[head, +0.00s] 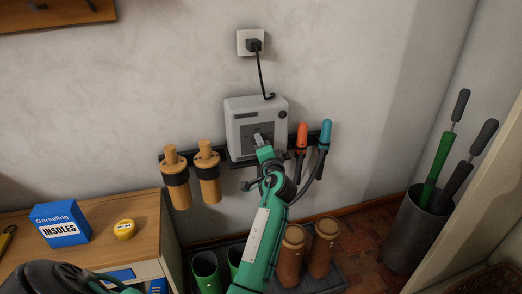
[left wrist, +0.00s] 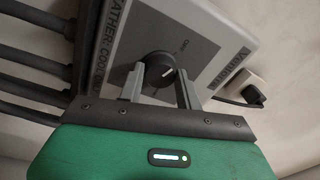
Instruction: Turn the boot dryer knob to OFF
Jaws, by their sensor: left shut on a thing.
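The boot dryer (head: 258,112) is a light grey box on the wall, with a dark grey front panel. My left gripper (head: 262,138) reaches the dryer's front from below. In the left wrist view its two fingers (left wrist: 160,82) are closed on the knob, one on each side. My right gripper does not show.
A power plug (head: 254,44) with a cord sits in the wall socket above. Boots (head: 290,255) stand below. A cabinet with an insoles box (head: 60,224) is at left, an umbrella bin (head: 415,230) at right.

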